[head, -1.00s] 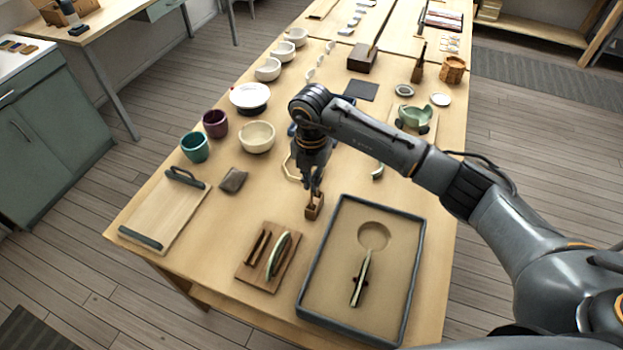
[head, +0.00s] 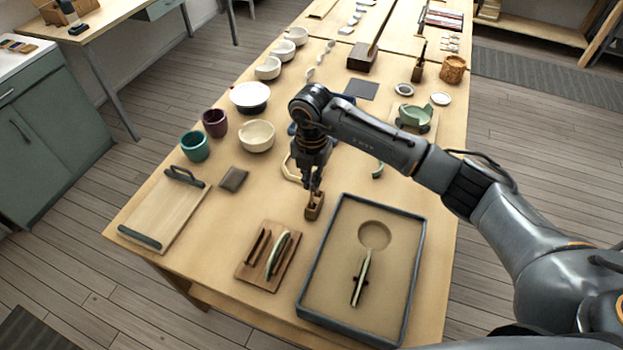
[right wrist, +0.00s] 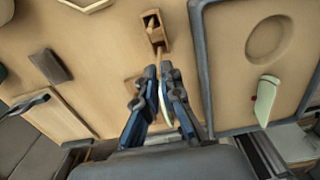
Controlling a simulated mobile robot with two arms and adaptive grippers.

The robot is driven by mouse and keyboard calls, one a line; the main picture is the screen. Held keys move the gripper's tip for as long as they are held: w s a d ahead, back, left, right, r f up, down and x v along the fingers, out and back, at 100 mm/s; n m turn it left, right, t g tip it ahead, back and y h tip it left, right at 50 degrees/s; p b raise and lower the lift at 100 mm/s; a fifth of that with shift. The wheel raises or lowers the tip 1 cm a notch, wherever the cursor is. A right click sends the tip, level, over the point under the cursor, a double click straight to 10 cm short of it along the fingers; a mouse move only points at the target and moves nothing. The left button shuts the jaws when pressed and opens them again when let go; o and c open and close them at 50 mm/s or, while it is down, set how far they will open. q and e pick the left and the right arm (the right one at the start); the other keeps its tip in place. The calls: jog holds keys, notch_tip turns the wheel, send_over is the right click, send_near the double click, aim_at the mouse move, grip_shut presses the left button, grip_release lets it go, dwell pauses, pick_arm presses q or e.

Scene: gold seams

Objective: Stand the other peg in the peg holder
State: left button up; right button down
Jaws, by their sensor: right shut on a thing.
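The peg holder (head: 314,211) is a small brown wooden block on the table, left of the grey-rimmed tray. It also shows in the right wrist view (right wrist: 152,33), with a dark opening in its top. My right gripper (head: 316,187) points down just above the holder. In the right wrist view my right gripper (right wrist: 160,70) is shut on a slim light wooden peg (right wrist: 159,58). The peg's far end reaches the holder's near side in that view; I cannot tell whether it is inside a hole. My left gripper is not in view.
The grey-rimmed tray (head: 303,289) stands close on the right. A dark flat piece (head: 233,179), bowls and a handled tray (head: 160,222) are on the left. Bare table surrounds the holder's left side.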

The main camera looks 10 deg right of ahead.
jog(key=shift+f+b, duration=1.7)
jog(key=shift+f, duration=0.45)
dwell(1.3)
jog(key=c, duration=1)
grip_release()
jog(key=shift+o, duration=0.2)
jog(key=shift+r, duration=0.1)
jog(key=shift+r+p, duration=2)
jog(key=shift+r, duration=0.95)
jog(key=shift+f, duration=0.1)
